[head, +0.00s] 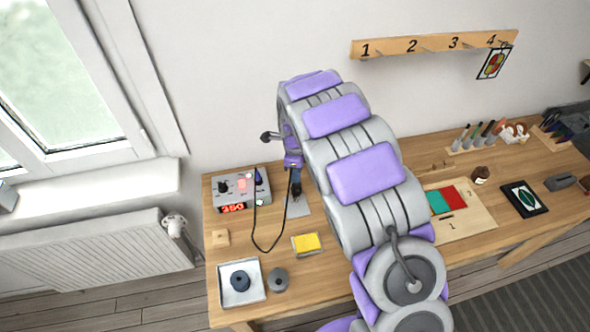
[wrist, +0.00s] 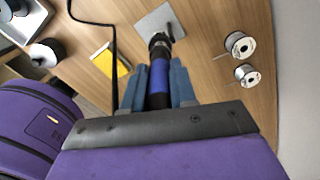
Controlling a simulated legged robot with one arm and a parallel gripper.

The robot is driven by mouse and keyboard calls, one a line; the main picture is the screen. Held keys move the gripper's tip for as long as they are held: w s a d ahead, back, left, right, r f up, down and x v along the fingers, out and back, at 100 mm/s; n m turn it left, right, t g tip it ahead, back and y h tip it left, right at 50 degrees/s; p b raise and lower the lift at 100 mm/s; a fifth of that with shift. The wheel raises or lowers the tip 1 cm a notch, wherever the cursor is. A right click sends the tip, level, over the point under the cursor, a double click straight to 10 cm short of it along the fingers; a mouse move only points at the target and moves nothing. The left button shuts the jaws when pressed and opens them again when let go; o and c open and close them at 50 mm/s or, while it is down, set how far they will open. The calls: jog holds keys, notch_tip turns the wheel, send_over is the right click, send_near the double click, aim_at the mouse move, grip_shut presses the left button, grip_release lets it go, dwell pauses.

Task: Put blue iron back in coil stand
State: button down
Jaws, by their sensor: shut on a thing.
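The blue iron (wrist: 158,78) is between my gripper's fingers (wrist: 157,88) in the wrist view, with its black front end pointing away from me. My gripper is shut on its blue handle. In the head view my gripper (head: 293,165) is over the left part of the bench, beside the control box. A grey plate (wrist: 160,20), likely the coil stand's base, lies just beyond the iron's front end; it also shows in the head view (head: 299,207). A dark part (wrist: 160,42) sits at its near edge. I cannot tell whether the iron's tip is inside a coil.
A control box (head: 240,187) reading 350 stands left of the stand. A black cord hangs in a loop beside it. A yellow sponge (head: 306,243), a white tray (head: 254,293) and a grey cylinder (head: 278,279) lie nearer. Two wire spools (wrist: 240,45) lie right in the wrist view.

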jog(key=shift+f, duration=1.25)
jog(key=shift+c, duration=1.7)
grip_release()
jog(key=shift+r+p, duration=1)
jog(key=shift+r, duration=2.5)
jog(key=s+d+r+n+b, duration=0.2)
jog(key=s+d+r+n, duration=0.25)
jog(key=s+d, duration=0.35)
jog(key=s+d+r+n+b, duration=0.2)
jog(key=s+d+r+n, duration=0.3)
jog(key=s, duration=0.4)
jog(key=s+d+n+g+b, duration=0.1)
jog(key=s+n, duration=0.8)
jog(key=s, duration=1.4)
jog(key=d+b, duration=0.1)
jog(key=d, duration=0.1)
jog(key=shift+d+n+g+b, duration=0.3)
jog(key=shift+n+g, duration=0.05)
jog(key=shift+g, duration=0.05)
